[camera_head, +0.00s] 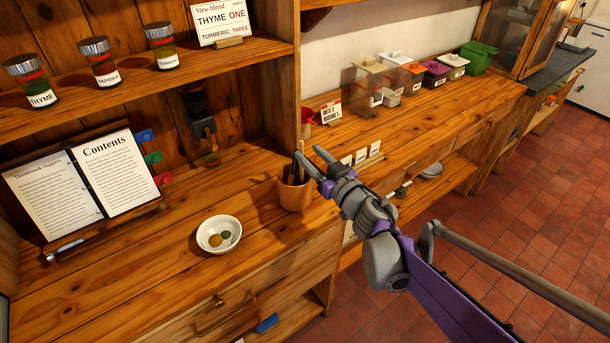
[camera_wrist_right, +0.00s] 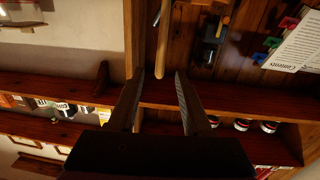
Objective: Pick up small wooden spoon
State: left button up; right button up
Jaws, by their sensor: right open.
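A wooden cup (camera_head: 294,194) stands on the counter near its front edge and holds upright utensils. Their handles (camera_head: 299,165) rise from the cup, partly behind my gripper. Which one is the small wooden spoon I cannot tell. My right gripper (camera_head: 310,158) is open, just above and to the right of the cup. In the right wrist view its two fingers (camera_wrist_right: 160,80) are spread. A pale wooden handle (camera_wrist_right: 163,40) has its end in line with the gap between their tips; no contact shows. The spoon's bowl is not visible. My left gripper is not in view.
A white bowl (camera_head: 219,234) with small round things sits left of the cup. An open book (camera_head: 85,183) stands further left. Spice jars (camera_head: 100,61) line the shelf above. Bins (camera_head: 400,75) stand at the back right. An upright post rises behind the cup.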

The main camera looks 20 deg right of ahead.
aim_at(302, 146)
jog(key=x, duration=0.3)
jog(key=shift+w+a+r+p, duration=0.15)
jog(key=shift+w+p, duration=0.15)
jog(key=p+x, duration=0.1)
jog(key=x, duration=0.3)
jog(key=shift+w, duration=0.2)
jog(key=shift+s, duration=0.15)
grip_shut()
